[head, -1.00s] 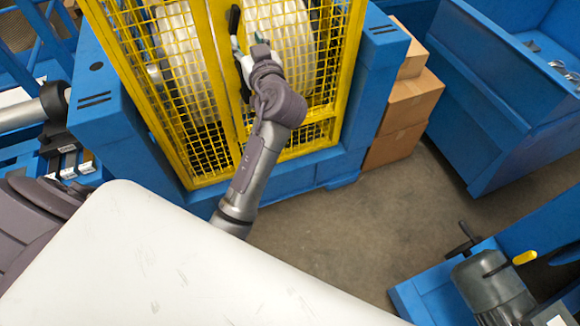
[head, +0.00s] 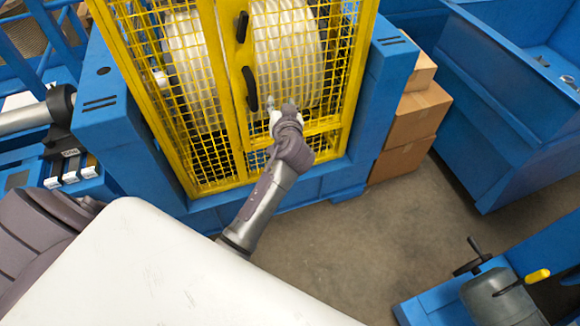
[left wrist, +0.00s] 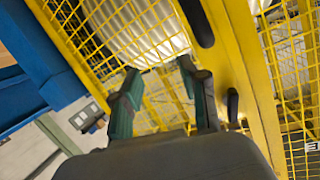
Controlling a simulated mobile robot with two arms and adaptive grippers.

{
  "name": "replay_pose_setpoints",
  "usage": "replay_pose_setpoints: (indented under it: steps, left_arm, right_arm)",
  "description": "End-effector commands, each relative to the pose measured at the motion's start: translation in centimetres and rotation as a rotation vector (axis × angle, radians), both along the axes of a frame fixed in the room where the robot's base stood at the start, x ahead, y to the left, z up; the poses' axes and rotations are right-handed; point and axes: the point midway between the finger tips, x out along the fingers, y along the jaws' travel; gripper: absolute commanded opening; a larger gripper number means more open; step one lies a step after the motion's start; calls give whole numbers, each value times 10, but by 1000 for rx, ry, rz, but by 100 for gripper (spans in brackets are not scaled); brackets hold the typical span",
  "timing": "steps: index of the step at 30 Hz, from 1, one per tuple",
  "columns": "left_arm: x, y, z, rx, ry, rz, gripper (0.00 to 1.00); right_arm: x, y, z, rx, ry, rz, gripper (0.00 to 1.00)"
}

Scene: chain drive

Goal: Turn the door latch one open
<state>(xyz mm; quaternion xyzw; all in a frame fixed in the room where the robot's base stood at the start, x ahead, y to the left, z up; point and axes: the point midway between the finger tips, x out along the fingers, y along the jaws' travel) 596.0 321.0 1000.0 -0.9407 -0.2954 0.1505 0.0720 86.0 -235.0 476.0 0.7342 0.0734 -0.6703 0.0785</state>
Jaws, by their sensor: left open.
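The yellow mesh door of the blue machine carries two black handles on its middle post. The upper handle (head: 242,27) stands nearly upright. The lower handle (head: 250,89) is slightly tilted. I cannot tell which is latch one. My left gripper (head: 273,110) is beside and below the lower handle, apart from it. In the left wrist view my left gripper's fingers (left wrist: 162,98) are spread and empty in front of the mesh. Two black handles (left wrist: 232,104) show there to the right and above, outside the fingers. My right gripper is not in view.
The yellow door frame (head: 222,75) and mesh stand close in front of the gripper. White ribbed drums (head: 288,50) sit behind the mesh. Cardboard boxes (head: 408,112) and a blue bin (head: 500,120) stand to the right. A grey motor (head: 500,298) is at lower right. Bare floor lies between.

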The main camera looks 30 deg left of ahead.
Motion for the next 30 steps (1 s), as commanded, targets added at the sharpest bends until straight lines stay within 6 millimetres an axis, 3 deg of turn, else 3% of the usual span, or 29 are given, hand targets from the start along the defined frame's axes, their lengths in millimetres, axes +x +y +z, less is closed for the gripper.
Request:
replay_pose_setpoints:
  steps: [21, 30]
  left_arm:
    - [-15, -31, -142, -21, 245, -163, 44]
    - [-27, -40, -187, -35, 320, -213, 44]
  right_arm:
    - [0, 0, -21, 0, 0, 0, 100]
    - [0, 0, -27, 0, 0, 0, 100]
